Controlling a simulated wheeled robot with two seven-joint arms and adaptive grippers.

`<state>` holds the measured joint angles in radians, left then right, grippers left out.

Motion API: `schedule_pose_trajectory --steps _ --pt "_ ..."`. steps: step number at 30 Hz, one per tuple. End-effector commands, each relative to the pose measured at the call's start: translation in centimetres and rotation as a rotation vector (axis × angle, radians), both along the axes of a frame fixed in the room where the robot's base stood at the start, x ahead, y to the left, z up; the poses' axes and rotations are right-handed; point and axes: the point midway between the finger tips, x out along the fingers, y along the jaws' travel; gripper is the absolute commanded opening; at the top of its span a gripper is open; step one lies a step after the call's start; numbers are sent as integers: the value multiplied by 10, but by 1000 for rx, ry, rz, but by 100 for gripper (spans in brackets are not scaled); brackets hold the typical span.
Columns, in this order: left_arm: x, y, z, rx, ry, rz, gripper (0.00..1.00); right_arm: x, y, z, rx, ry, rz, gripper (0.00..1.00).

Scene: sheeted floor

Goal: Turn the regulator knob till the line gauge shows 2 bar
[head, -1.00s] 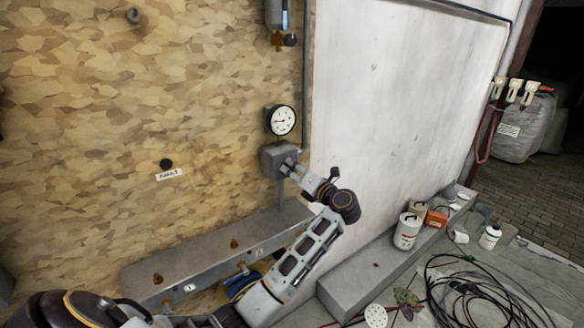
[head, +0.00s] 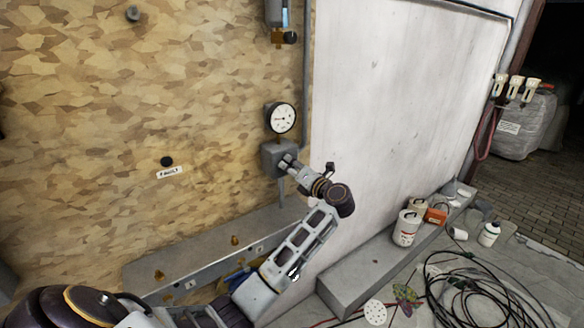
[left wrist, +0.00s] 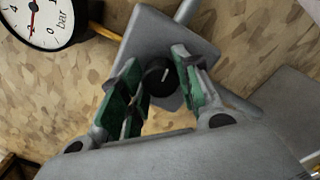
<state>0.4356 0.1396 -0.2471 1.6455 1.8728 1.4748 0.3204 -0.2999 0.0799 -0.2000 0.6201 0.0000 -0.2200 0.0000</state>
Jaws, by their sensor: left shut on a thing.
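The line gauge (head: 282,118), round with a white face and black rim, is on the wood-chip wall. It shows partly in the left wrist view (left wrist: 40,20), marked bar; I cannot read its needle surely. Below it is the grey regulator box (head: 270,156). The black regulator knob (left wrist: 158,78), with a pale line on its face, sits on the box's front. My left gripper (head: 286,160) reaches the box from the right. In the left wrist view its green-padded fingers (left wrist: 157,84) stand on both sides of the knob, shut on it. My right gripper is not in view.
A grey ledge (head: 215,240) with small brass fittings runs below the regulator. A pipe (head: 306,80) goes up beside the gauge. White cans (head: 407,228), an orange box (head: 436,216) and coiled black cables (head: 470,290) lie at the right.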

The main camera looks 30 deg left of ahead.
Motion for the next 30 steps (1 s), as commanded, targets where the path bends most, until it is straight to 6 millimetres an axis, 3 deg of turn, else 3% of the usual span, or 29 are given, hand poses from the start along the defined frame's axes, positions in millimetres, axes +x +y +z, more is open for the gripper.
schedule_pose_trajectory --steps 30 --pt "0 -1 -1 61 148 -1 9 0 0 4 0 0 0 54"
